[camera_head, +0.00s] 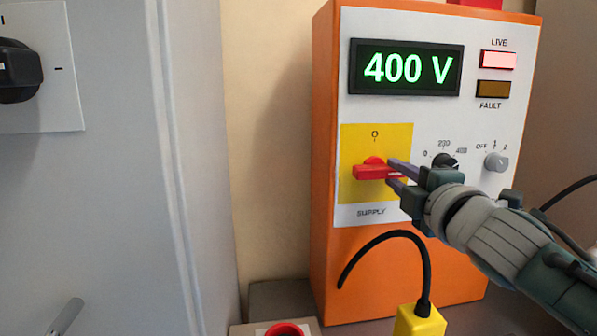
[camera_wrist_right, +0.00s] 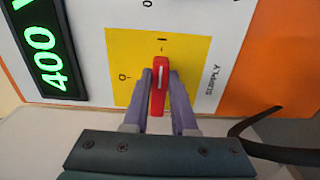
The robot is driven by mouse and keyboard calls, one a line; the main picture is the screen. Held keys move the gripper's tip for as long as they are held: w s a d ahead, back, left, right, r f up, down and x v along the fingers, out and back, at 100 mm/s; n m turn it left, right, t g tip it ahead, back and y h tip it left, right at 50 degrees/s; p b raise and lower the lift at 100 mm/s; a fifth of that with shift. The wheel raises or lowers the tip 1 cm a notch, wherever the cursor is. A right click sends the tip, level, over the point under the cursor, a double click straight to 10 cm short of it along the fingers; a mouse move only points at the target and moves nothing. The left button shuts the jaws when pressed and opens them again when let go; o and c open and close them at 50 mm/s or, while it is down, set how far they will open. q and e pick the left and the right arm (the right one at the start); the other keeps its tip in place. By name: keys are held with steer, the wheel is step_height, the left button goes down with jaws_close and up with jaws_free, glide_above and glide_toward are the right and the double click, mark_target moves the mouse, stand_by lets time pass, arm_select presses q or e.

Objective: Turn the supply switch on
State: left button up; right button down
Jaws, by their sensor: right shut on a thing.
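The supply switch is a red handle (camera_head: 370,171) on a yellow plate (camera_head: 394,136), above the word SUPPLY on the orange cabinet's white panel. The handle lies level in the head view, across from the O mark at the plate's top. In the right wrist view the handle (camera_wrist_right: 160,88) has a white line and points to the I mark (camera_wrist_right: 162,41); the O mark (camera_wrist_right: 124,77) is off to its left. My right gripper (camera_head: 391,172) is shut on the handle, one finger on each side. My left gripper is not in view.
The display (camera_head: 408,68) reads 400 V in green. The LIVE lamp (camera_head: 498,59) is lit; the FAULT lamp (camera_head: 492,89) looks dim. Two knobs sit close to my right gripper. Below stand a yellow block (camera_head: 420,321) with a black cable and a red button (camera_head: 287,329).

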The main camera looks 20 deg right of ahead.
steer(key=c, duration=0.7)
jaws_free()
steer(key=shift+s, duration=0.1)
steer(key=v, duration=0.9)
steer(key=shift+s+a, duration=0.15)
steer(key=shift+s, duration=0.2)
